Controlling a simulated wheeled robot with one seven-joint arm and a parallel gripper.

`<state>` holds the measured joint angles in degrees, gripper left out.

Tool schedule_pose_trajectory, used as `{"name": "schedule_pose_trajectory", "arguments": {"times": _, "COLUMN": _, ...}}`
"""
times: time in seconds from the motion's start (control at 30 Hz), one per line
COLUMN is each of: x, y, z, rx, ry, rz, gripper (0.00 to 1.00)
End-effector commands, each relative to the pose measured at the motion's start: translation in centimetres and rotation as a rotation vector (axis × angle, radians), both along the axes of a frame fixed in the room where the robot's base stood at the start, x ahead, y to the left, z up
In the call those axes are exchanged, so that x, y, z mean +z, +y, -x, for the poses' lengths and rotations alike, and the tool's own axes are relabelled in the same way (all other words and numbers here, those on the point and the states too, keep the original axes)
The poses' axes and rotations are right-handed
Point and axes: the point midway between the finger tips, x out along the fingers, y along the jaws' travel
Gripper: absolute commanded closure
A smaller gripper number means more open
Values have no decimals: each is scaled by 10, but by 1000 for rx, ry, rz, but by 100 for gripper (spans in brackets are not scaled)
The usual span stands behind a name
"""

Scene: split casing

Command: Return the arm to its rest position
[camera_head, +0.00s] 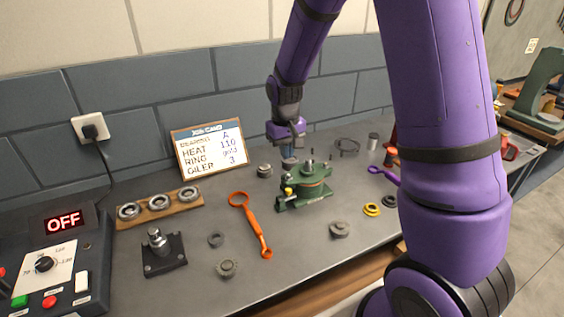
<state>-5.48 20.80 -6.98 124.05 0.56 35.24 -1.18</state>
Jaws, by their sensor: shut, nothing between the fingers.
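My purple arm reaches in from the right and over the bench. My gripper (288,160) points down at the back of the green casing (305,191), close above or behind it. The fingers are small in this view and shut, with nothing seen between them. The green casing stands on the grey bench and has a reddish ring line, an upright post on top and a small yellow part at its left. I cannot tell whether the fingertips touch it.
A job card (209,147) leans at the back. A wooden rack with rings (159,207), an orange spanner (253,224), a black-based post (163,254) and a control box reading OFF (63,222) stand left. A yellow ring (372,209) and grey parts lie right.

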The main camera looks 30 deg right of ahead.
Motion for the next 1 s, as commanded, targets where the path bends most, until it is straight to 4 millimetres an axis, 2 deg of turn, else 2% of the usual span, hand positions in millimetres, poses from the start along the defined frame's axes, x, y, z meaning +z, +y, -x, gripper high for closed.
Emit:
{"name": "schedule_pose_trajectory", "arguments": {"times": 0.67, "x": 7, "y": -1, "z": 1, "rx": 0, "ry": -5, "rz": -1, "gripper": 100}}
{"name": "schedule_pose_trajectory", "arguments": {"times": 0.77, "x": 22, "y": -1, "z": 7, "rx": -1, "ry": -22, "rz": -7, "gripper": 100}}
{"name": "schedule_pose_trajectory", "arguments": {"times": 1.0, "x": 88, "y": 2, "z": 41, "rx": 0, "ry": -101, "rz": -28, "gripper": 100}}
